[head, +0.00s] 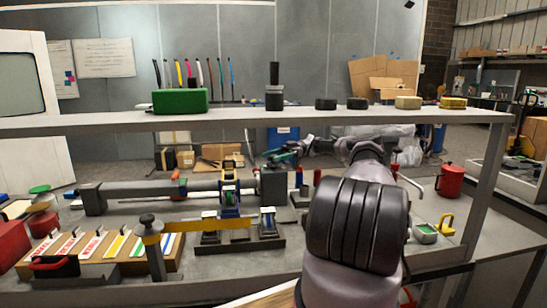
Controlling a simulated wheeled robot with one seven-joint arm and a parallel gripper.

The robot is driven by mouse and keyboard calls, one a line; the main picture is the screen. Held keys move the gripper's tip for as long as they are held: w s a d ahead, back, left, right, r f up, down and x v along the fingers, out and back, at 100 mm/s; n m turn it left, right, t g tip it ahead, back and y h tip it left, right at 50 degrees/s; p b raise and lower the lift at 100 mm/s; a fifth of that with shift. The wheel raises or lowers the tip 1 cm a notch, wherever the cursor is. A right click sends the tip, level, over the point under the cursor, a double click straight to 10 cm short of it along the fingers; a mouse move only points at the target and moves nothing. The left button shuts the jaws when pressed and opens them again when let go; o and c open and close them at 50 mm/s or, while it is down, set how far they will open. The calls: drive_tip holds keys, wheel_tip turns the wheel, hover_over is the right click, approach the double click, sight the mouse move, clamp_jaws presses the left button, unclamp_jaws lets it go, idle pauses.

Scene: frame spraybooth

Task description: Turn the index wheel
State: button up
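I cannot tell for certain which part is the index wheel. A long grey fixture (150,194) lies across the bench, with a dark grey block (272,188) at its right end. A blue and yellow stand (230,198) sits around its middle. In front stands a grey post with a round knob (149,222) and a yellow bar reaching right. My gripper (270,157) is small and far off, above and behind the dark block, apart from it as far as I can see. Its fingers are too small to read. My arm hides part of the bench at right.
A shelf (120,121) crosses above the bench, carrying a green block (180,100) and several dark and yellow pieces. A wooden board with coloured strips (110,247) lies front left. A red can (450,181) and a yellow-handled item (446,224) stand at right.

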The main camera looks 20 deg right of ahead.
drive_tip(key=shift+r, duration=0.2)
wheel_tip(320, 180, up, 10)
drive_tip(key=shift+f, duration=0.15)
idle(0.4)
